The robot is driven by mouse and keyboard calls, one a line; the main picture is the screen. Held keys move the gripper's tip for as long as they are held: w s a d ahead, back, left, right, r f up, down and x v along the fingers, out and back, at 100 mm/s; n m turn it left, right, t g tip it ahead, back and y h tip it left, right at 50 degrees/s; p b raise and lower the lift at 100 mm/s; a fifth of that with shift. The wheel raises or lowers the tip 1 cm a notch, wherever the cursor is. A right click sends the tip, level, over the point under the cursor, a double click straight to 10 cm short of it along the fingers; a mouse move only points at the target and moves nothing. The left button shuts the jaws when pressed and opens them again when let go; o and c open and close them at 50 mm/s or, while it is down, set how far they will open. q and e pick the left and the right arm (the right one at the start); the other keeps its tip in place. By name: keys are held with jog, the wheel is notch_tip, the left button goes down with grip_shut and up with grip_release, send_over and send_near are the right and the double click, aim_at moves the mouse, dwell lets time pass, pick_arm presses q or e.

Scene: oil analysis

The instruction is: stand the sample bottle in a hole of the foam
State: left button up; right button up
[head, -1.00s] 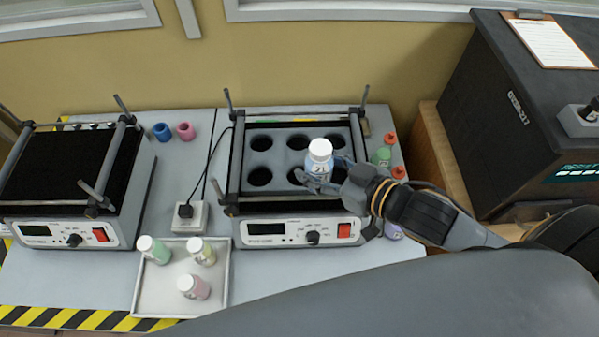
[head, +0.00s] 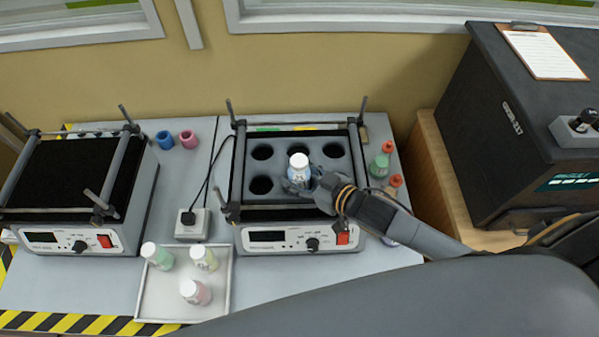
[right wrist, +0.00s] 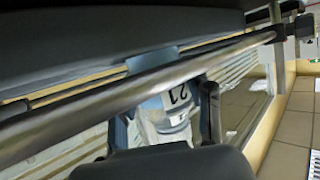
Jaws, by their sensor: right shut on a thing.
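The sample bottle (head: 299,174) has a white cap and a blue-tinted body, and stands about upright at the front middle of the grey foam (head: 279,169). My right gripper (head: 298,186) is shut on it from the right. In the right wrist view the bottle (right wrist: 176,99), with a label reading 21, sits between the two fingers (right wrist: 165,115). The foam has two rows of round holes. The back row and the front left hole look empty. The gripper and bottle cover the front middle hole, so I cannot tell whether the base is inside it. My left gripper is out of view.
The foam lies in a shaker (head: 291,237) with metal bars and corner posts. A tray (head: 152,298) with three capped bottles is at front left. A second shaker (head: 76,240) stands at left. Green and orange-capped containers (head: 380,166) stand right of the foam, a black box (head: 535,130) farther right.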

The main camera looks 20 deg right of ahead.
jog(key=o, duration=1.3)
jog(key=shift+f, duration=0.1)
jog(key=b+v, duration=0.1)
jog(key=v, duration=0.9)
jog(key=shift+s+d+b, duration=0.15)
jog(key=shift+s+b, duration=0.05)
jog(key=shift+b, duration=0.2)
jog(key=shift+v, duration=0.85)
jog(key=shift+w, duration=0.1)
